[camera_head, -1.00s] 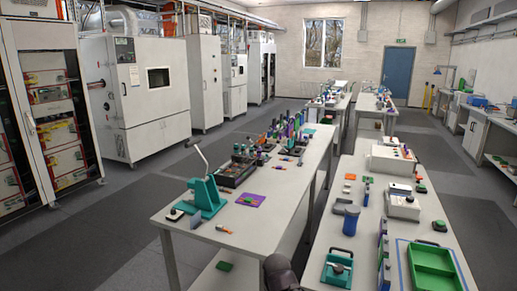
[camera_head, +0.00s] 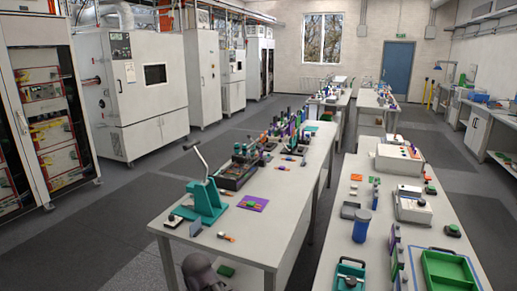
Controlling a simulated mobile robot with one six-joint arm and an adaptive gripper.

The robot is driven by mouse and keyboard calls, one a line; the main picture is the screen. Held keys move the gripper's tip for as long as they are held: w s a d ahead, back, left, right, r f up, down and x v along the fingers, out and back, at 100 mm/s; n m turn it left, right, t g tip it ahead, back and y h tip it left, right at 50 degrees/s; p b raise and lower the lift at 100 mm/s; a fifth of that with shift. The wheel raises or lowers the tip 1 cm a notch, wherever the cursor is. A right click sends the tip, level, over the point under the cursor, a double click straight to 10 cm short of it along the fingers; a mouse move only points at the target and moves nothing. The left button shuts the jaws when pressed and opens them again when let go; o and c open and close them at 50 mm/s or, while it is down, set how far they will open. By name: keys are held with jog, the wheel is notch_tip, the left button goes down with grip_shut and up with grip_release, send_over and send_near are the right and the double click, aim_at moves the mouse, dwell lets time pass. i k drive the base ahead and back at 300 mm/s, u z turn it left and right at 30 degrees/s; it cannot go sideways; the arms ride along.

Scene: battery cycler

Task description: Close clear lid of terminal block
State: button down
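I cannot pick out the terminal block or its clear lid for certain in the camera_head view; the bench items are too small. A white instrument box (camera_head: 412,206) and a second white box (camera_head: 398,160) stand on the right bench, but no clear lid can be made out on either. My gripper is not in view.
A teal lever press (camera_head: 206,202) stands at the middle bench's near left corner, with a purple mat (camera_head: 252,203) beside it. The right bench (camera_head: 335,232) holds a blue cylinder (camera_head: 362,226) and green tray (camera_head: 448,272). Floor (camera_head: 110,225) left of the middle bench is clear.

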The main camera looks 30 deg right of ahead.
aim_at(260, 145)
jog(key=z, duration=0.1)
jog(key=i, duration=1.1)
jog(key=z, duration=0.55)
